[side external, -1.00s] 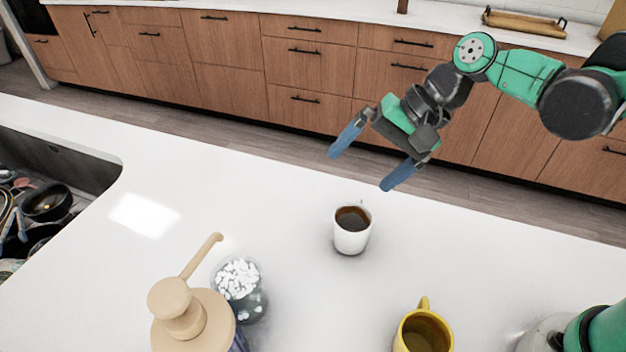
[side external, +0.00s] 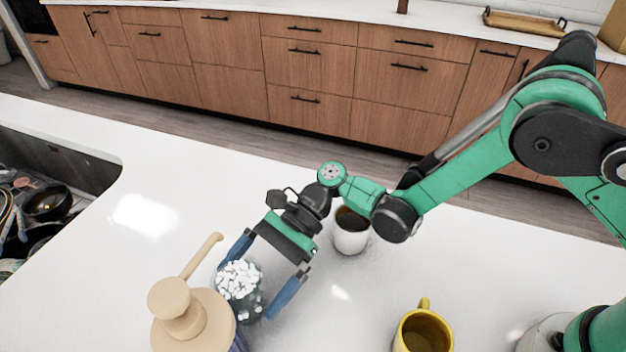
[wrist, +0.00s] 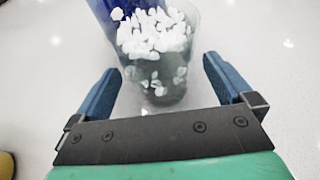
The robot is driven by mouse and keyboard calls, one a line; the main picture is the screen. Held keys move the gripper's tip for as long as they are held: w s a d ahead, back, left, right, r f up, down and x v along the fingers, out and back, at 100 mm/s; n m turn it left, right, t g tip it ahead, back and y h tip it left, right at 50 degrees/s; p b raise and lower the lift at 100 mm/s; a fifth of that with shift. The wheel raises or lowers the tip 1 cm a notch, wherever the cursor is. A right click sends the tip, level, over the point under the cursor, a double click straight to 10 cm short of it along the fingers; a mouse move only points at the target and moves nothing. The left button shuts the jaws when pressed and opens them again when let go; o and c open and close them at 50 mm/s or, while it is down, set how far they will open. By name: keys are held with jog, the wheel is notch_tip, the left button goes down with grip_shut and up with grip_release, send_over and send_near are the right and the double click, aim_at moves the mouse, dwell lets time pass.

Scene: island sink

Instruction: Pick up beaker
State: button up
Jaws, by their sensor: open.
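The beaker (side external: 240,282) is a clear glass with white pieces in it, standing on the white counter beside the tan pump bottle. It also shows in the wrist view (wrist: 158,62), ahead of and between my fingers. My gripper (side external: 262,275) is open, with its two blue fingers on either side of the beaker. In the wrist view my gripper (wrist: 158,85) has a gap between each fingertip and the glass. The beaker's lower left side is partly hidden by the bottle in the side view.
The tan pump bottle (side external: 192,318) stands close against the beaker's left. A white cup (side external: 350,240) of dark liquid stands behind my arm. A yellow mug (side external: 422,332) is at the front right. The sink (side external: 50,170) with dishes is at the left. The counter's middle left is clear.

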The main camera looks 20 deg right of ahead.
aim_at(251, 263)
jog(key=shift+x, duration=1.25)
jog(key=c, duration=1.4)
jog(key=shift+r, duration=0.2)
jog(key=shift+r, duration=1.55)
jog(key=shift+w+d, duration=6.3)
jog(key=shift+w, duration=0.1)
